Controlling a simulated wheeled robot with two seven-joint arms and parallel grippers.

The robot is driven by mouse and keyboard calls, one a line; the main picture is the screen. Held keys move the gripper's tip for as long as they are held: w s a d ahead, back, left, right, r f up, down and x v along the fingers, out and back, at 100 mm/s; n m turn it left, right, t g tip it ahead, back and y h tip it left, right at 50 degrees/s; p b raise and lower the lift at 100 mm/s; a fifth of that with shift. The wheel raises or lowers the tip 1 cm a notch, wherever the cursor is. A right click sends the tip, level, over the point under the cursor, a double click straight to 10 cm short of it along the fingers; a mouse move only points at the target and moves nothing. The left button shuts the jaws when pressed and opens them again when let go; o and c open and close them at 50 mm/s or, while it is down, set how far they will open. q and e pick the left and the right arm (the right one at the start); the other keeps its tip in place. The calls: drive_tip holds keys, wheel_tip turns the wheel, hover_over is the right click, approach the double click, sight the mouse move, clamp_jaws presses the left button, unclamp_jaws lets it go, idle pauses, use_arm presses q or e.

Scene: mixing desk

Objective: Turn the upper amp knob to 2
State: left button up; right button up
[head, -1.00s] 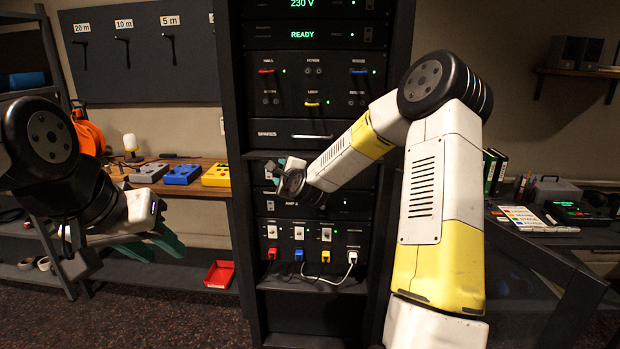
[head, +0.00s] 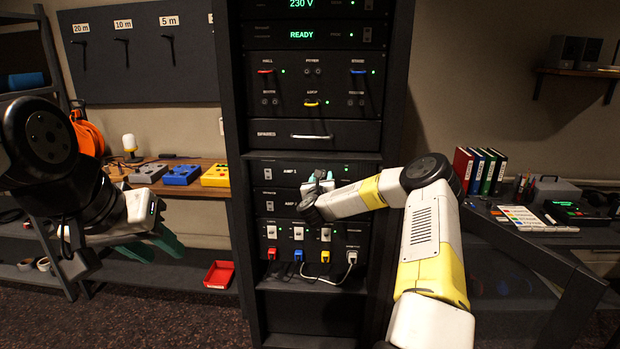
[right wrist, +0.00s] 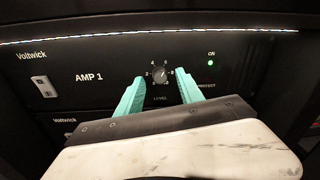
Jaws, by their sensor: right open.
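The upper amp, AMP 1 (head: 290,170), is a black rack panel with a lit green lamp. Its level knob (right wrist: 161,75) is small and dark, with numbers around it, and shows in the right wrist view. My right gripper (right wrist: 156,90) is open, its two teal fingers on either side of the knob and a little below it; I cannot tell whether they touch it. In the head view my right gripper (head: 318,180) is in front of the amp and hides the knob. My left gripper (head: 160,246) hangs at the left, away from the rack, its teal fingers apart.
The lower amp, AMP 2 (head: 290,204), sits directly below, partly behind my right wrist. Under it is a panel with switches and coloured plugs (head: 298,255). A drawer (head: 312,135) is above. Pedals (head: 182,175) stand on a left shelf; a desk is at right.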

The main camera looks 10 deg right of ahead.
drive_tip(key=shift+w+d, duration=0.2)
drive_tip(key=shift+w, duration=0.4)
clamp_jaws()
drive_tip(key=shift+n, duration=0.4)
